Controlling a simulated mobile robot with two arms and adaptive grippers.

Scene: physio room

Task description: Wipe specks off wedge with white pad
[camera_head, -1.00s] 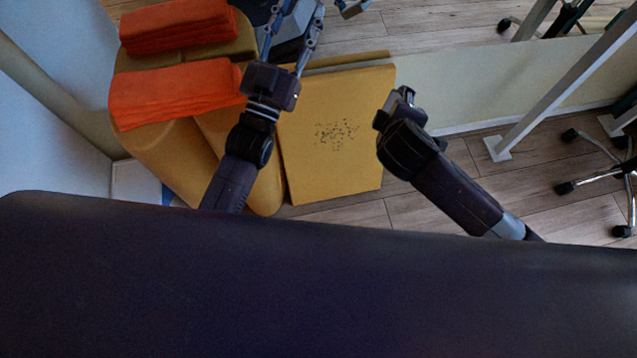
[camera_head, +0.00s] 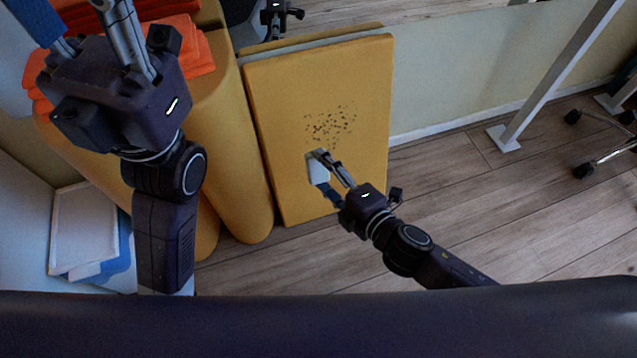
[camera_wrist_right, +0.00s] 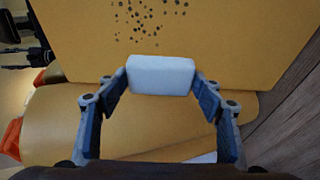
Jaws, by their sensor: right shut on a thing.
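The yellow wedge (camera_head: 285,85) stands leaning in the middle of the head view, with a patch of dark specks (camera_head: 330,125) on its face. My right gripper (camera_head: 322,170) is shut on the white pad (camera_head: 316,167), in front of the wedge face just below the specks. In the right wrist view the pad (camera_wrist_right: 160,75) sits between the fingertips, with the specks (camera_wrist_right: 148,20) beyond it. I cannot tell if the pad touches the wedge. My left gripper (camera_head: 88,25) is at upper left, its fingers spread and their tips cut off by the frame.
Yellow bolsters (camera_head: 235,150) stand left of the wedge, with orange towels (camera_head: 190,50) behind my left arm. A white frame post (camera_head: 560,75) and a wheeled chair base (camera_head: 595,160) are at right. The wood floor (camera_head: 490,215) between is clear.

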